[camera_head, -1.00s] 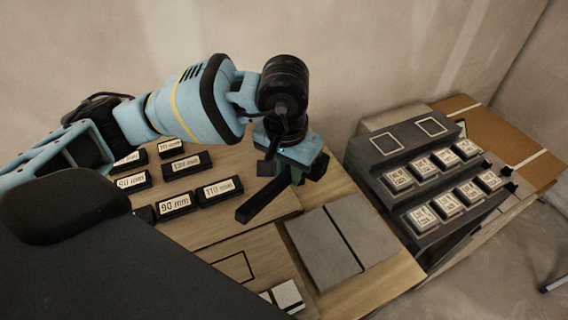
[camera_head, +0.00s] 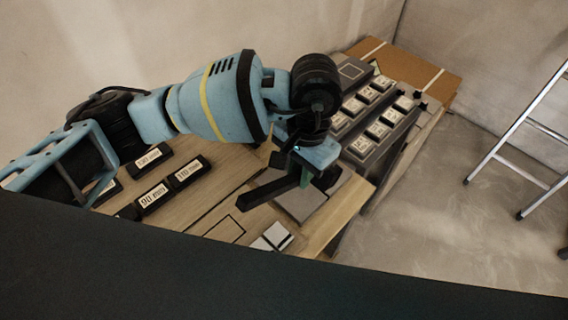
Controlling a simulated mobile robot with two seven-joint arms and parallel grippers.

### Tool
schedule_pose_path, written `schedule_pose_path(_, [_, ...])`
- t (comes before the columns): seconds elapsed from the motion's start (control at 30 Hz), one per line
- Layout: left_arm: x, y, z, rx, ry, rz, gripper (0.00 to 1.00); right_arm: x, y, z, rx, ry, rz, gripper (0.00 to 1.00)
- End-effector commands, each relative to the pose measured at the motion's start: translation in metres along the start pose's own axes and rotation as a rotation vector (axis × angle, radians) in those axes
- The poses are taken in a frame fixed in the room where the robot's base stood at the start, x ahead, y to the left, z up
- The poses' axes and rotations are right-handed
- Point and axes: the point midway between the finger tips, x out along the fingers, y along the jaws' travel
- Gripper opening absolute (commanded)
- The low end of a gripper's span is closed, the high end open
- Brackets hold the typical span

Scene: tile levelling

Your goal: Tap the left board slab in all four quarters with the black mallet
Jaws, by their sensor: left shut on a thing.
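My left gripper (camera_head: 314,168) is shut on the black mallet (camera_head: 268,189), whose dark bar sticks out toward the lower left. The grey left board slab (camera_head: 300,206) lies on the wooden bench just below and partly behind the mallet and gripper. The right slab (camera_head: 343,181) beside it is mostly hidden by the gripper. I cannot tell whether the mallet touches a slab or hangs above it. My right gripper is not in view.
Black blocks with mm labels (camera_head: 153,197) stand on the bench at left. Small white and grey pieces (camera_head: 271,237) lie near the front edge. A dark rack of labelled blocks (camera_head: 378,131) stands behind at right. A ladder (camera_head: 517,150) stands on the open floor.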

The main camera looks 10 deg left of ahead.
Motion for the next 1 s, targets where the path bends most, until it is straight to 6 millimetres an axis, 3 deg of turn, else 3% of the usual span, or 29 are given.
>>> schedule_pose_path(0.27, [0.007,0.0,-0.001,0.0,-0.002,0.002,0.0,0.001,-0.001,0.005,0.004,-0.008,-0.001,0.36])
schedule_pose_path(0.8, [0.07,0.0,-0.007,-0.001,-0.004,0.004,0.0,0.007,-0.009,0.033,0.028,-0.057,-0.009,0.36])
schedule_pose_path(1.0, [0.083,0.0,-0.009,-0.001,-0.001,0.002,0.0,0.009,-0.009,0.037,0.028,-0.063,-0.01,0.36])
